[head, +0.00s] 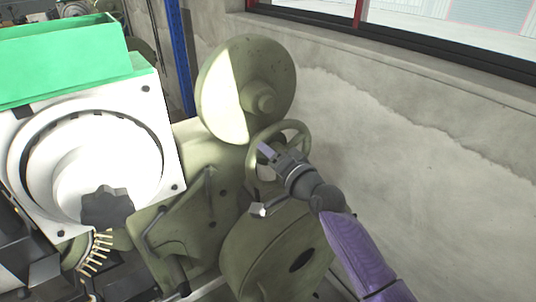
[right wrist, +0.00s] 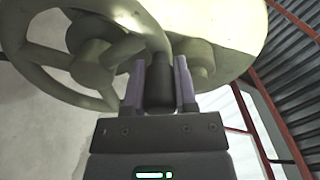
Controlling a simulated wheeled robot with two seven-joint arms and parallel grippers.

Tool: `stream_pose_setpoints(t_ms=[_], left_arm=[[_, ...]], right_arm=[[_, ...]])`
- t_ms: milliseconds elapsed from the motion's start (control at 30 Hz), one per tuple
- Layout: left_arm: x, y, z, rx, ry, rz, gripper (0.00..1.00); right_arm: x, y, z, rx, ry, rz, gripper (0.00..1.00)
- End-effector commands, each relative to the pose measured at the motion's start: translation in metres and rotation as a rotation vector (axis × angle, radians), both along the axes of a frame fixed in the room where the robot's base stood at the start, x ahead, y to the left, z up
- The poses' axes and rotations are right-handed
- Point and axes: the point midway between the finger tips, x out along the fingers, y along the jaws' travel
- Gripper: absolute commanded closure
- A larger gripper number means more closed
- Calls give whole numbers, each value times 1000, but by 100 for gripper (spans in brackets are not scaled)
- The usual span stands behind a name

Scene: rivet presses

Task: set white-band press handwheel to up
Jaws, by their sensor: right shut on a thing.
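The olive-green handwheel (head: 294,126) is on the side of an olive-green press (head: 187,150), below a large round disc (head: 270,72). My right gripper (head: 266,152) is at the handwheel, in front of its left part. In the right wrist view the spoked handwheel (right wrist: 38,62) fills the upper left. There my right gripper (right wrist: 160,85) has its two fingers on either side of a dark grip (right wrist: 159,88) by the wheel's rim, shut on it. My left gripper is not in view.
A white machine (head: 163,120) with a green top (head: 70,65) stands close on the left. A concrete wall (head: 420,165) with a window above runs along the right. A blue post (head: 181,60) stands behind the press. There is free room between my right arm and the wall.

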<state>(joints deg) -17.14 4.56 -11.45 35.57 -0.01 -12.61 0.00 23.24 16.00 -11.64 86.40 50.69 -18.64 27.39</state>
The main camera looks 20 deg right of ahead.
Motion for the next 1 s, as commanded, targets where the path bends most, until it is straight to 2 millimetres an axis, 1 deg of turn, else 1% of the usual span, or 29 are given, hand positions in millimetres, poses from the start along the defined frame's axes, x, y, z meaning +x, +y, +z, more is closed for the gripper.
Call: stream_pose_setpoints(t_ms=[433, 467, 500, 600, 867, 933, 1000], left_arm=[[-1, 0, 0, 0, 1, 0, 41], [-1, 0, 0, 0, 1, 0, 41], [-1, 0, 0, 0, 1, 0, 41], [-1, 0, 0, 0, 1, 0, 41], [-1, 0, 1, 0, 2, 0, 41], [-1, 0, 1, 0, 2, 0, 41], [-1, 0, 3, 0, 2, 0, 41]], right_arm=[[0, -1, 2, 7, -2, -2, 100], [0, -1, 2, 7, -2, -2, 58], [0, -1, 2, 7, -1, -1, 50], [0, -1, 2, 7, -1, -1, 30], [-2, -1, 0, 6, 2, -1, 30], [-8, -4, 0, 5, 1, -2, 30], [-21, -8, 0, 5, 3, -1, 30]])
